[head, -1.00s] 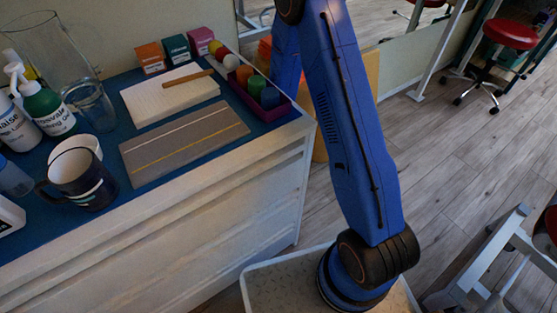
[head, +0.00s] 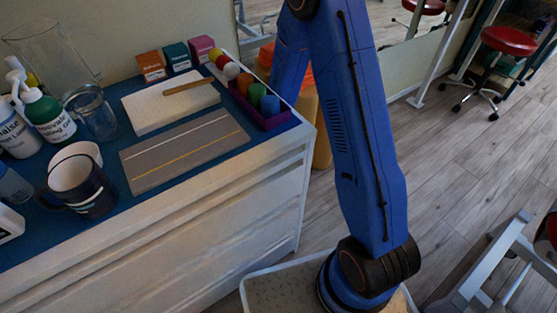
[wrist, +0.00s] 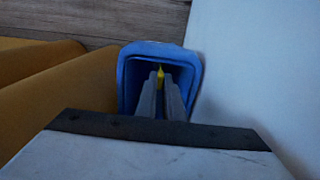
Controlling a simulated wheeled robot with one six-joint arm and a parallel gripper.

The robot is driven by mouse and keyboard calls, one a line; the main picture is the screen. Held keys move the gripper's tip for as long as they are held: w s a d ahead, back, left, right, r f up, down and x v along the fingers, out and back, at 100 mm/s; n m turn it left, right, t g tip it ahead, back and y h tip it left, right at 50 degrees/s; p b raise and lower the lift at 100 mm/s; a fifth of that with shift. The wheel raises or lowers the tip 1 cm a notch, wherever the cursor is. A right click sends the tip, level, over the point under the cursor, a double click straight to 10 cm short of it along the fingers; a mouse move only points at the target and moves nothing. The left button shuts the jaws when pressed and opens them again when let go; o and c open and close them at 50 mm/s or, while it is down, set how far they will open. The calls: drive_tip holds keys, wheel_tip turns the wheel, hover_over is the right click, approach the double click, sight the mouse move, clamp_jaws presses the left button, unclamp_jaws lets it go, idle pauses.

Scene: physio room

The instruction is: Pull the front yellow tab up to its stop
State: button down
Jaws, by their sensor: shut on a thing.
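In the wrist view, the two grey fingers of my gripper (wrist: 161,95) are close together, pointing into a blue open-topped holder (wrist: 128,85). A small piece of the yellow tab (wrist: 160,71) shows between the fingertips, and the fingers are shut on it. The rest of the tab is hidden by the fingers and the holder's dark inside. I cannot tell how far up the tab stands. In the head view my gripper is out of sight, with the arm reaching down behind the cabinet's far end.
A white surface (wrist: 250,70) stands close on the right in the wrist view, and rounded yellow-brown shapes (wrist: 50,95) lie close on the left. In the head view, a white cabinet (head: 225,215) carries bottles, mugs, boxes and a purple tray (head: 279,121).

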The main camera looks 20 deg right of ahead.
drive_tip(key=c, duration=1.9)
unclamp_jaws()
drive_tip(key=shift+o, duration=0.2)
wheel_tip(320, 180, up, 17)
drive_tip(key=shift+r, duration=0.2)
